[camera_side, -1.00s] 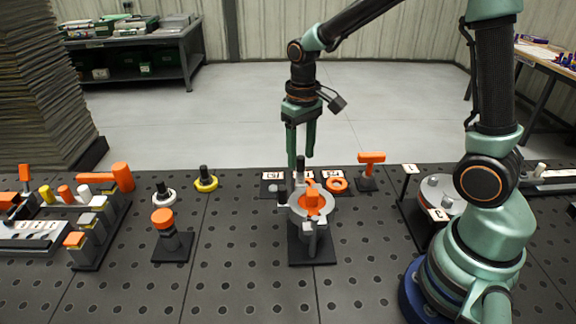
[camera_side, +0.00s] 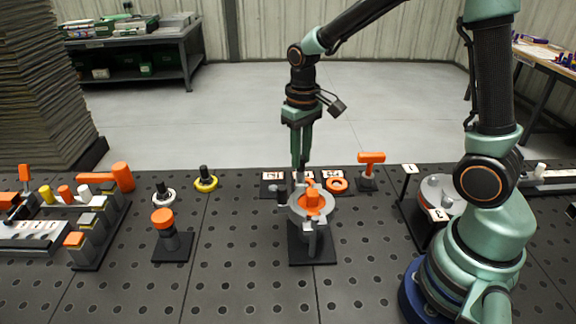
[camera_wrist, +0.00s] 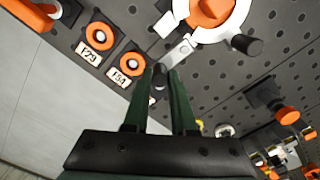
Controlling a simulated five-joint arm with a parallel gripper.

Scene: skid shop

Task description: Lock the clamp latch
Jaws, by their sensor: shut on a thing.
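The clamp fixture (camera_side: 327,207) stands on a dark base plate in the middle of the bench. It has a round pale grey ring body with an orange centre (camera_side: 313,200), also in the wrist view (camera_wrist: 210,12). A short dark-tipped latch handle (camera_wrist: 160,75) stands at its far side, beside a pale bracket (camera_wrist: 178,52). My gripper (camera_side: 301,164) points down behind the ring, its fingers (camera_wrist: 162,78) shut on this handle's dark tip. Their grip partly hides the handle. Another dark knob (camera_wrist: 247,45) sticks out from the ring, clear of my fingers.
Orange rings with numbered tags (camera_wrist: 101,36) lie close behind the clamp. An orange T-handle (camera_side: 371,158) stands to its right, and an orange-capped post (camera_side: 163,218) to its left. The bench in front of the clamp is clear.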

